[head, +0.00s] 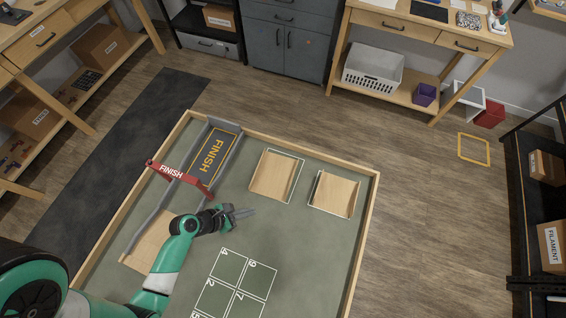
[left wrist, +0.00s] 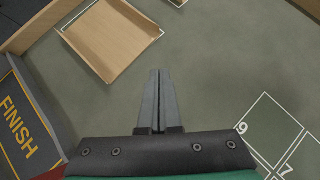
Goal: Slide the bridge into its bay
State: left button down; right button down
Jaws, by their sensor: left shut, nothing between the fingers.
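Two light wooden pieces lie on the green board near its far edge, each by a white outlined bay. The left piece (head: 272,176) has raised sides and sits left of its outline's right edge (head: 297,180). The right piece (head: 337,194) overlaps its outline, with a strip of line showing at its left. I cannot tell which is the bridge. The left piece also shows in the left wrist view (left wrist: 108,38), ahead and left of the fingertips. My left gripper (head: 251,212) is shut and empty, below the left piece and apart from it. My right gripper is not in view.
A grey-walled lane with a FINISH mat (head: 208,152) and a red FINISH banner (head: 178,175) stands at left. Another wooden piece (head: 147,248) lies in the lane. A numbered grid (head: 231,268) is at the front. The wooden board rim (head: 300,149) surrounds this; the middle is clear.

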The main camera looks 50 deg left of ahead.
pick_arm(q)
jog(key=b+x, duration=0.5)
jog(key=shift+d+f, duration=0.1)
jog(key=shift+f, duration=0.3)
jog(key=x, duration=0.5)
jog(key=shift+w+r+b, duration=0.25)
jog(key=shift+w+b, duration=0.05)
jog(key=shift+b, duration=0.1)
jog(key=w, duration=0.2)
jog(key=shift+w+d+r, duration=0.2)
jog(key=shift+w+d, duration=0.05)
jog(key=shift+w, duration=0.05)
jog(key=shift+w+d, duration=0.1)
jog(key=shift+w, duration=0.35)
